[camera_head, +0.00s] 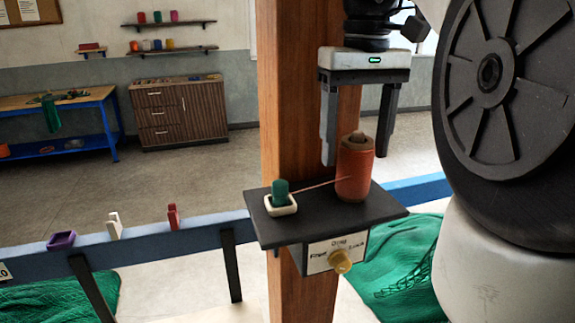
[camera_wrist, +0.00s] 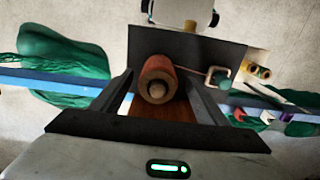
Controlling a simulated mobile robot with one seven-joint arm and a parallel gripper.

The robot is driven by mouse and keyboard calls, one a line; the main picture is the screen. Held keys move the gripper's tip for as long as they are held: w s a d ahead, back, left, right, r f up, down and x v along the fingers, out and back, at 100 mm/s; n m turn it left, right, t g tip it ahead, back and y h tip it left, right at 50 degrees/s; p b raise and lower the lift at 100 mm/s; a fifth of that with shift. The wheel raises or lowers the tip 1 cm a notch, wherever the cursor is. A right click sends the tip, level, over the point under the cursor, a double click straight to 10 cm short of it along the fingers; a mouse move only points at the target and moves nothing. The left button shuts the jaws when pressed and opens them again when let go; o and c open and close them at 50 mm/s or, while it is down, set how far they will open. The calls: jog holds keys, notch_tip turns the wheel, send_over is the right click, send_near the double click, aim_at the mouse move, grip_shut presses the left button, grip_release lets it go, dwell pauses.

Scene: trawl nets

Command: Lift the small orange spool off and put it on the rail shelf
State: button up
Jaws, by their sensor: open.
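The orange spool (camera_head: 354,175) stands upright on a small black shelf (camera_head: 290,232) fixed to a wooden post. It has a brown knob on top, and a thin reddish thread runs from it to a green piece (camera_head: 280,190) in a white holder (camera_head: 282,207). My gripper (camera_head: 357,147) is open and points down over the spool, with one finger on either side of its top. In the wrist view the spool (camera_wrist: 158,70) shows between the open fingers (camera_wrist: 158,84). I see no finger touching it. Which surface is the rail shelf is not labelled.
A blue rail (camera_head: 170,238) carries a purple holder (camera_head: 61,241), a white piece (camera_head: 114,226) and a red piece (camera_head: 173,217). The wooden post (camera_head: 300,90) stands close to my gripper. Green netting (camera_head: 400,275) hangs below.

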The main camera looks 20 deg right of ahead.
aim_at(354, 173)
jog(key=shift+w+d+f+b, duration=0.1)
jog(key=shift+f+b, duration=0.2)
jog(key=shift+f, duration=2.65)
jog(key=c, duration=1.2)
notch_tip(354, 173, up, 18)
jog(key=p, duration=0.4)
jog(key=shift+p, duration=0.3)
